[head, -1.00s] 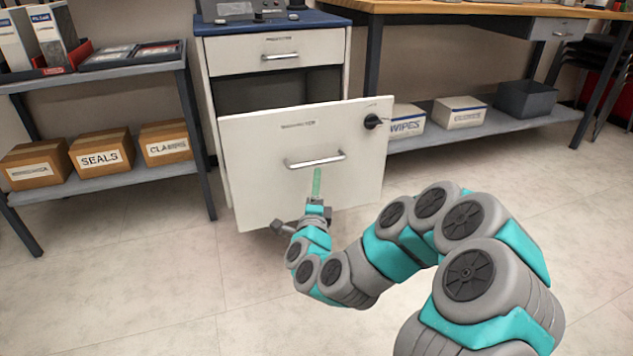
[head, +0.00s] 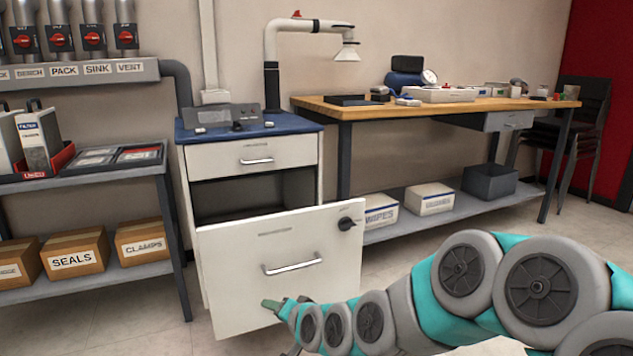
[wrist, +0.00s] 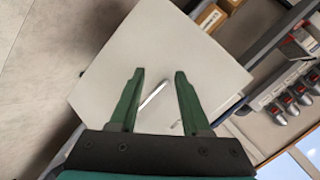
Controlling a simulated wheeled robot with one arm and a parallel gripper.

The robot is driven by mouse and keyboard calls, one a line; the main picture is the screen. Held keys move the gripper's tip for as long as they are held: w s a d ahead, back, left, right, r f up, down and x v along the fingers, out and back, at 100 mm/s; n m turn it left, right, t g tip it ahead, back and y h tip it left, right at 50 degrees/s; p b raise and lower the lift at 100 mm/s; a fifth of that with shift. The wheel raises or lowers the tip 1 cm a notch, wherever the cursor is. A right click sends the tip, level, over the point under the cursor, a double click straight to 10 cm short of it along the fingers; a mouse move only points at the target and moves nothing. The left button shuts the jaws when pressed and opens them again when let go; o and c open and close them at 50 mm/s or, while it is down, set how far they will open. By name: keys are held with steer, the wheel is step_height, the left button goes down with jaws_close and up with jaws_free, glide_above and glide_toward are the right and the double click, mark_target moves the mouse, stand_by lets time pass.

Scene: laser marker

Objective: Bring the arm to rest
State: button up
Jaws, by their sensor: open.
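My gripper (head: 271,304) is low in front of the cabinet's lower drawer, near the lower left of its white front in the head view. In the wrist view my gripper (wrist: 157,98) shows two green fingers spread apart with nothing between them. The white drawer front (head: 222,285) stands out from the cabinet (head: 186,190), with a metal handle (head: 292,264) and a black lock (head: 346,223). In the wrist view the drawer front (wrist: 160,50) fills the middle, and its handle (wrist: 154,95) shows beyond the fingers, apart from them.
A shelf (head: 140,279) with labelled boxes stands at the left. A wooden workbench (head: 450,108) with a lower shelf stands at the right. The dark blue cabinet top (head: 205,134) carries small devices. The floor (head: 120,335) in front is clear.

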steer(key=s+d+r+n+g+h+p, duration=0.1)
steer(key=s+d+r+g+h+p, duration=0.1)
steer(key=s+d+g, duration=0.2)
steer(key=s+d+r+n+g+h+p, duration=0.2)
steer(key=s+d, duration=0.9)
steer(key=s, duration=0.9)
steer(key=s+d+r+n+g+h+p, duration=0.1)
steer(key=s+d+r+g+h+p, duration=0.1)
steer(key=s+d+g, duration=0.3)
steer(key=s+d, duration=0.3)
steer(key=s, duration=0.4)
steer(key=shift+s+d+r+g+h, duration=0.15)
steer(key=shift+s+d+g+h, duration=0.15)
steer(key=shift+h, duration=0.1)
